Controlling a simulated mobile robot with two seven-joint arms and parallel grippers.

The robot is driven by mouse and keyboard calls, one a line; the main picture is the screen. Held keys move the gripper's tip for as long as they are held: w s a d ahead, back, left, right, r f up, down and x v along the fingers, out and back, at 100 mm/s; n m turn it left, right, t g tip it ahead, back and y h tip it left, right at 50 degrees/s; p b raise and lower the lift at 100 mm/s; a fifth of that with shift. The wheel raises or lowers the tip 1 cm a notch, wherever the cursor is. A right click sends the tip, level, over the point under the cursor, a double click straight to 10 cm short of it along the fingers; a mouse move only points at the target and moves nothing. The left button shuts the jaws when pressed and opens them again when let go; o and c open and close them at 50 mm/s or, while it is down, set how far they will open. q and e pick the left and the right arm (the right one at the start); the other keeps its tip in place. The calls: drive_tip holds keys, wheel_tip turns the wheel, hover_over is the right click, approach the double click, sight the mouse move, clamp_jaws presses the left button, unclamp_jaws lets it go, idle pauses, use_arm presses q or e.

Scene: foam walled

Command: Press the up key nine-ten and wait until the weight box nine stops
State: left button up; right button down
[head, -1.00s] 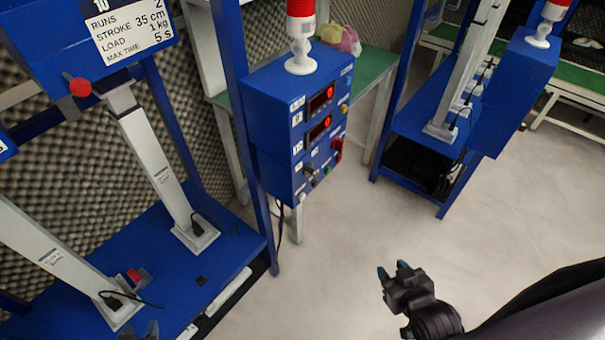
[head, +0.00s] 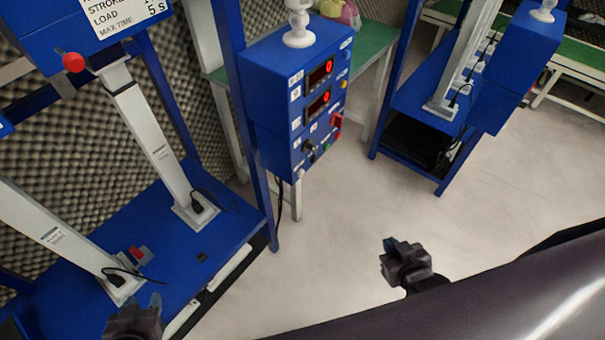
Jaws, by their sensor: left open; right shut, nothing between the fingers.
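The blue control box (head: 268,88) hangs on the blue frame post at the centre of the head view. Its right face carries two red digit displays (head: 320,72), several small buttons and knobs (head: 309,146), and a red switch (head: 337,125). The key labels are too small to read. A blue weight box (head: 38,32) with a white label shows at the upper left; its number is out of view. My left gripper (head: 145,306) is open and empty at the bottom left, below the box. My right gripper (head: 391,248) is shut and empty over the floor, apart from the box.
Two white columns (head: 148,140) stand on the blue base (head: 140,230) at left. A small red part (head: 137,254) lies there. A second blue rig (head: 425,130) stands at right beside a green-topped table (head: 370,68). The pale floor (head: 340,230) between is clear.

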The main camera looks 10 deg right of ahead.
use_arm(q)
drive_tip(key=shift+s+f, duration=0.15)
drive_tip(key=shift+s, duration=0.05)
drive_tip(key=shift+w, duration=0.25)
idle(0.7)
drive_tip(key=shift+s, duration=0.1)
idle(0.4)
